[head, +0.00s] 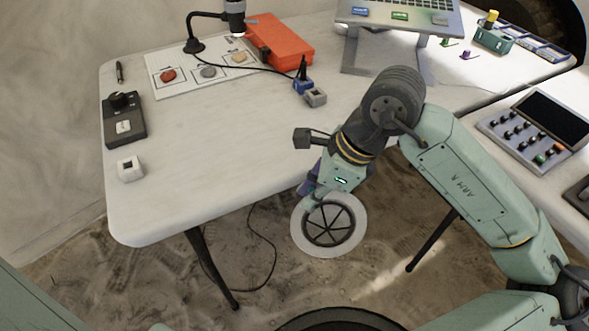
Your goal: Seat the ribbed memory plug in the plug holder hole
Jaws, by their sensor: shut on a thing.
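My gripper (309,187) is in the head view, pointing down off the front edge of the table, below the tabletop's level in the picture. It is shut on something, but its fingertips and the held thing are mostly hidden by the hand. I cannot make out the ribbed memory plug. A white block with a dark square hole (130,168) stands on the left front of the table and looks like a plug holder. A small grey block (316,97) also stands near the table's middle, beside a blue block with a black upright part (302,83).
A white disc with dark spokes (299,232) shows just below my gripper; I cannot tell its height. A black control box (125,128), a sheet with coloured discs (160,88), an orange case (287,43) and a laptop stand (352,50) occupy the table. Its front middle is clear.

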